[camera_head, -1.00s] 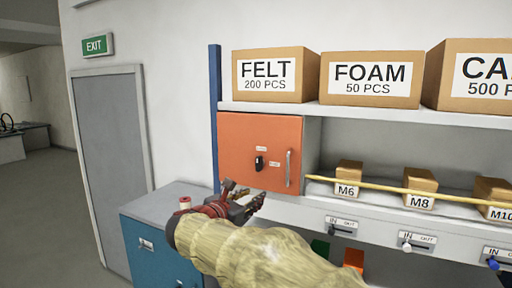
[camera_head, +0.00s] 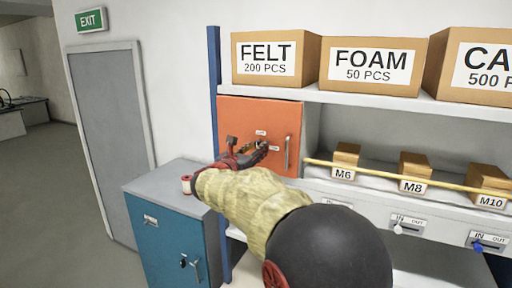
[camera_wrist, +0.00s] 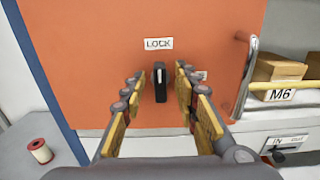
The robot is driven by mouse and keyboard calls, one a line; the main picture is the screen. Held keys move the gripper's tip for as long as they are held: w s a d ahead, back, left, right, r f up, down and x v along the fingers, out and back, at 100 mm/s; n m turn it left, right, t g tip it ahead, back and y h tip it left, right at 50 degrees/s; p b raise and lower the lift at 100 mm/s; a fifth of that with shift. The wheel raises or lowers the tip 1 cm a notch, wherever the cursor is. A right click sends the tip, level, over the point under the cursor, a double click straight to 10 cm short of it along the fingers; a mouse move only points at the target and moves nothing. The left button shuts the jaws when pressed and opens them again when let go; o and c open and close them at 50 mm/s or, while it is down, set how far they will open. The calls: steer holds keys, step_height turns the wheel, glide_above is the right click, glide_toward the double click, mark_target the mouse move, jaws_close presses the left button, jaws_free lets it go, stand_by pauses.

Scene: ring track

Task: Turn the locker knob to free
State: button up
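The orange locker door (camera_head: 238,118) is shut at the left end of the shelf unit. Its black knob (camera_wrist: 160,84) stands upright, with a white mark pointing up to the "LOCK" label (camera_wrist: 159,44). A second label (camera_wrist: 202,75) to the right of the knob is mostly hidden by a finger. My gripper (camera_wrist: 158,88) is open, its yellow-padded fingers on either side of the knob, with a gap on both sides. In the head view my gripper (camera_head: 262,150) is in front of the door and mostly covers the knob.
The metal door handle (camera_wrist: 243,76) is close to the right of my fingers. A yellow rod (camera_head: 400,177) runs across the shelf front by small boxes (camera_head: 413,165). A blue cabinet (camera_head: 168,240) with a red-and-white spool (camera_wrist: 40,149) stands below left.

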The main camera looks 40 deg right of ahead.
steer(key=shift+c, duration=1.2)
jaws_close()
